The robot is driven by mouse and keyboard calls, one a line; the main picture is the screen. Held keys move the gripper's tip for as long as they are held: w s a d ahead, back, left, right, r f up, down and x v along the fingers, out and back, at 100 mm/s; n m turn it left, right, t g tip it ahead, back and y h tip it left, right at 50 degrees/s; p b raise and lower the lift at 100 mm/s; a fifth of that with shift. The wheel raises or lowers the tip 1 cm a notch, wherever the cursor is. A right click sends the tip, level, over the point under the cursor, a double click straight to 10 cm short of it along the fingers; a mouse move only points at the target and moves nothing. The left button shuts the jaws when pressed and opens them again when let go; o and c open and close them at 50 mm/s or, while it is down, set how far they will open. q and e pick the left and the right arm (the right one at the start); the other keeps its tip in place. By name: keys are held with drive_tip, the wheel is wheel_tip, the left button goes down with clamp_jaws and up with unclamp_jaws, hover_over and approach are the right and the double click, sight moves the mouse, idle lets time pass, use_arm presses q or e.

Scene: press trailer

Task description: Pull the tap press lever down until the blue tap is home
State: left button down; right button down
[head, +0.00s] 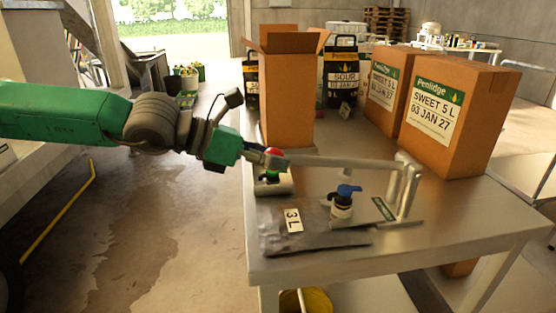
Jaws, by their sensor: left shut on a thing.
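The tap press stands on the metal table; its grey lever (340,161) runs left, nearly level, from the upright frame (405,187) at the right. The blue tap (346,190) sits upright on a white and dark neck below the lever, with a visible gap between them. A dark pouch (318,237) labelled 3 L lies flat in front of it. My left gripper (272,161) is shut on the lever's left end, by its red knob (274,152). The fingers partly hide that end. Whether the tap is fully seated is unclear. My right gripper is out of view.
An open tall carton (287,100) stands behind the lever. Sealed SWEET 5 L cartons (452,115) stand at the back right, with a dark SOUR container (341,75) between. The table's front right (470,220) is clear. A yellow bucket (306,301) is below.

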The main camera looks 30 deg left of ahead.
use_arm(q)
drive_tip(key=shift+f, duration=0.2)
drive_tip(key=c, duration=1)
unclamp_jaws()
drive_tip(key=shift+a, duration=0.1)
drive_tip(key=shift+s+a, duration=0.1)
drive_tip(key=shift+a, duration=0.05)
drive_tip(key=shift+a, duration=0.1)
drive_tip(key=shift+s+a+r, duration=0.25)
drive_tip(key=shift+a+r, duration=0.05)
drive_tip(key=shift+f+v, duration=0.1)
drive_tip(key=shift+v, duration=2.6)
drive_tip(key=shift+f+v, duration=0.15)
drive_tip(key=shift+v, duration=2.6)
drive_tip(key=shift+s, duration=0.1)
drive_tip(key=shift+a, duration=0.15)
